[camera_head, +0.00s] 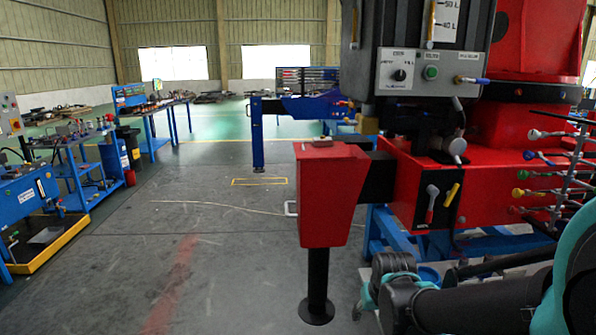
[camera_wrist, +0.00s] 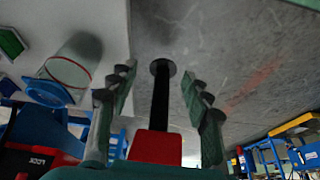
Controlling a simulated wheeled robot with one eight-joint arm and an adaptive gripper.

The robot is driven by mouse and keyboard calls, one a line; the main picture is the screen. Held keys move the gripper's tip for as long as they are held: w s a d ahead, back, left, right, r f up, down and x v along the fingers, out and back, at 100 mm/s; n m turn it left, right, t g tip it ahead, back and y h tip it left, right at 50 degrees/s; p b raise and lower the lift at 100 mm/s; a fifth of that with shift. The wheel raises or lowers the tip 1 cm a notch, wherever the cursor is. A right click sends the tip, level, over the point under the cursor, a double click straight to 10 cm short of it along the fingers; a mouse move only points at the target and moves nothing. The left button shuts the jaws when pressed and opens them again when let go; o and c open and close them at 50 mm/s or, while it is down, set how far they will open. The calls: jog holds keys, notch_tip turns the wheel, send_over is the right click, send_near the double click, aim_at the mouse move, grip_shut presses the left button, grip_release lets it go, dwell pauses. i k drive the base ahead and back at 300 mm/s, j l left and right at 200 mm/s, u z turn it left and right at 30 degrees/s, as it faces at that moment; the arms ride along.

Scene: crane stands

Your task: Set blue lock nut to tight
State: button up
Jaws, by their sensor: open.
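I cannot clearly make out a blue lock nut in either view. The red outrigger box (camera_head: 332,195) stands at the centre of the head view, with its black leg (camera_head: 318,265) reaching a round foot on the floor. In the wrist view the leg (camera_wrist: 161,95) shows upside down beyond my gripper (camera_wrist: 157,85), in the gap between the fingers, with the red box (camera_wrist: 155,147) below it. My gripper is open, with nothing held between its fingers. In the head view my dark and teal arm fills the lower right; my fingertips are not clearly visible there.
A grey control box (camera_head: 433,72) with a knob and green button hangs above the red crane body. A black panel (camera_head: 440,204) carries red and yellow handles. Colour-knobbed levers (camera_head: 555,170) stand at right. Blue workbenches (camera_head: 75,165) line the left. The middle floor is mostly clear.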

aim_at(547, 161)
jog(key=z, duration=1.65)
